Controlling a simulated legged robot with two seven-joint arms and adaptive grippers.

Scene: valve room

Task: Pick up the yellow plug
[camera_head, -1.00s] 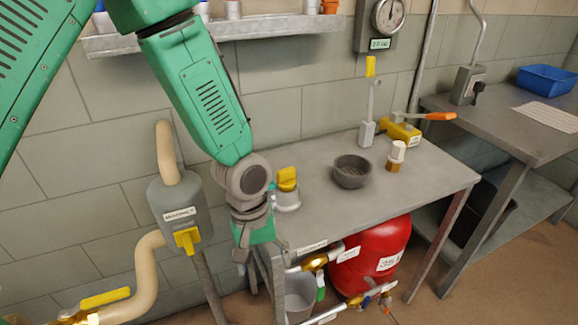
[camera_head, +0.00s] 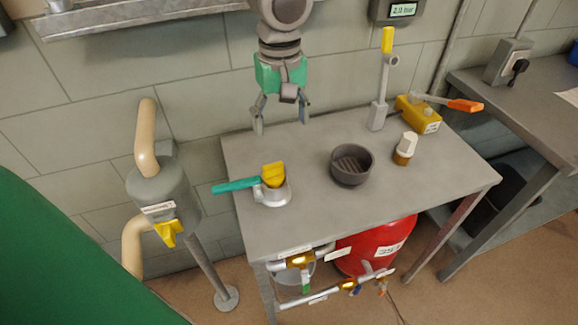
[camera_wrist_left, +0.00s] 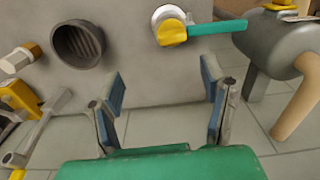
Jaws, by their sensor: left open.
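A yellow plug-like block (camera_head: 274,174) sits upright in a round silver fitting (camera_head: 272,194) at the left of the grey table, beside a teal handle (camera_head: 236,186). In the left wrist view the yellow block (camera_wrist_left: 171,32) shows at the top, with the teal handle to its right. My left gripper (camera_head: 281,122) is open and empty, pointing down near the table's back edge, behind the yellow block and apart from it. Its spread fingers show in the left wrist view (camera_wrist_left: 162,85). Another yellow piece (camera_head: 168,231) is on the grey tank at left. My right gripper is out of view.
On the grey table (camera_head: 310,215) stand a dark ribbed bowl (camera_head: 351,165), a white-capped jar (camera_head: 405,149), an upright yellow-tipped lever (camera_head: 381,90) and a yellow block with an orange-tipped handle (camera_head: 418,113). A shelf (camera_head: 130,15) runs along the wall. A red tank (camera_head: 375,245) stands below.

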